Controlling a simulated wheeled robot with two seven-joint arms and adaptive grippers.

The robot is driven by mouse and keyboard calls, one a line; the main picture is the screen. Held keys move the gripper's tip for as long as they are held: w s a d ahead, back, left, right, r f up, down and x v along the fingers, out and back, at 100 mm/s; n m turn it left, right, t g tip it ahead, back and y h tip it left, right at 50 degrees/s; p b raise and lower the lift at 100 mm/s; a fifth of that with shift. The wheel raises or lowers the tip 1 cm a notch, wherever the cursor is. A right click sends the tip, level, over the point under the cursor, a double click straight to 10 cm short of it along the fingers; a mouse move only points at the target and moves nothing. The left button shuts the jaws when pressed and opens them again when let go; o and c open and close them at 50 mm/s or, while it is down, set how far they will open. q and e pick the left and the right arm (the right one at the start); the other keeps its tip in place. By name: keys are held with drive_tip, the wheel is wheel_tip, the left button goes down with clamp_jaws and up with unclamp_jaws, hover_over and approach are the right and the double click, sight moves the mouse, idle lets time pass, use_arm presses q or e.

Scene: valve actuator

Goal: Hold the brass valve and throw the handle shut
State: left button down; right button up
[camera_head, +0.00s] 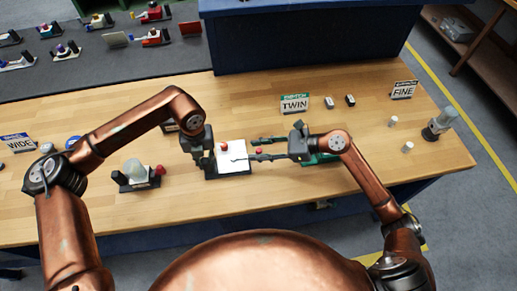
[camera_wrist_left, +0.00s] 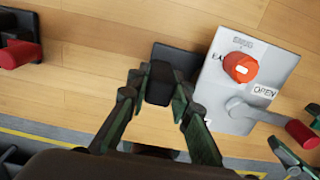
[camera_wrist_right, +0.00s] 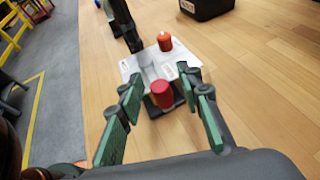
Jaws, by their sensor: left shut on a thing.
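The actuator is a pale grey box (camera_head: 232,162) on the bench, with an orange knob (camera_wrist_left: 241,67) and an OPEN label (camera_wrist_left: 265,91). I see no clearly brass part. Its grey lever (camera_wrist_left: 262,113) ends in a red grip (camera_wrist_left: 301,134) and lies by the OPEN label. My left gripper (camera_wrist_left: 159,88) is shut on the dark block (camera_wrist_left: 177,58) at the side of the box. My right gripper (camera_wrist_right: 164,108) is open; in the right wrist view the red grip (camera_wrist_right: 162,94) shows between its fingers, with gaps on both sides.
TWIN (camera_head: 295,103), FINE (camera_head: 403,90) and WIDE (camera_head: 18,142) signs stand around. A green item (camera_head: 320,159) lies under my right arm.

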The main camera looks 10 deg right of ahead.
drive_tip(key=shift+c, duration=0.3)
clamp_jaws()
idle(0.3)
